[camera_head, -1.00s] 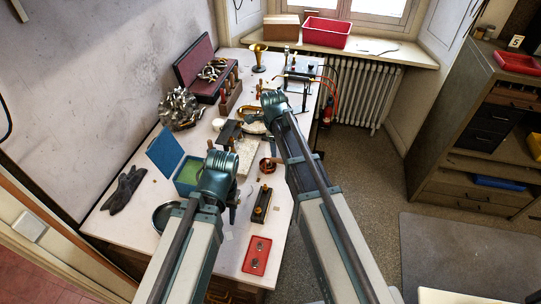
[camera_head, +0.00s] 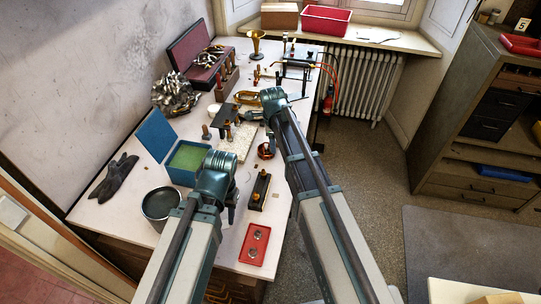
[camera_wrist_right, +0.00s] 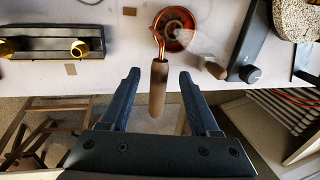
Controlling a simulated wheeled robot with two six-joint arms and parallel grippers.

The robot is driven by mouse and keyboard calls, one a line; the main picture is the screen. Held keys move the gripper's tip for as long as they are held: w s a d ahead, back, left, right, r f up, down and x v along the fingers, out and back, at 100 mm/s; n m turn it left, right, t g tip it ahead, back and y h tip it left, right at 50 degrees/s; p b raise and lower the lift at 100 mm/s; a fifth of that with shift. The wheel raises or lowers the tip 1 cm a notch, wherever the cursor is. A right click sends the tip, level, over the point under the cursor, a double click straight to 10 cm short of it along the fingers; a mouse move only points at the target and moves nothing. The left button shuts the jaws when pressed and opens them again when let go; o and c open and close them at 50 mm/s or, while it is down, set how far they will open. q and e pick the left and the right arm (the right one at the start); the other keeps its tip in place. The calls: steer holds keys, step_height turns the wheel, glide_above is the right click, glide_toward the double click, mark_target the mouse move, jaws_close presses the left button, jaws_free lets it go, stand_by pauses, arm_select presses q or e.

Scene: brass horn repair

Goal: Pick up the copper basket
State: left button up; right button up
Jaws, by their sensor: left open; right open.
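The copper basket (camera_head: 266,151) is a small round copper bowl on the white bench, close to the left side of my right arm in the head view. In the right wrist view the copper basket (camera_wrist_right: 176,26) lies ahead of the jaws, and its brown handle (camera_wrist_right: 158,88) points back toward me. My right gripper (camera_wrist_right: 158,78) is open. Its fingers show on either side of the handle with gaps, and I cannot tell the height between them. My left gripper (camera_head: 231,212) hangs over the bench near the black block, open and empty.
A black block with brass knobs (camera_head: 260,190) and a red tray (camera_head: 242,257) lie near the bench's front right. A green-lined blue box (camera_head: 187,178) and a dark round pan (camera_head: 160,204) stand left.

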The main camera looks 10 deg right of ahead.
arm_select(q)
step_height(320, 180, down, 5)
steer(key=b, duration=0.5)
steer(key=shift+f, duration=0.1)
arm_select(e)
steer(key=f, duration=0.3)
steer(key=w+f, duration=0.1)
steer(key=f, duration=0.1)
steer(key=shift+d+f, duration=0.1)
steer(key=shift+s, duration=0.1)
steer(key=shift+c, duration=0.2)
jaws_close()
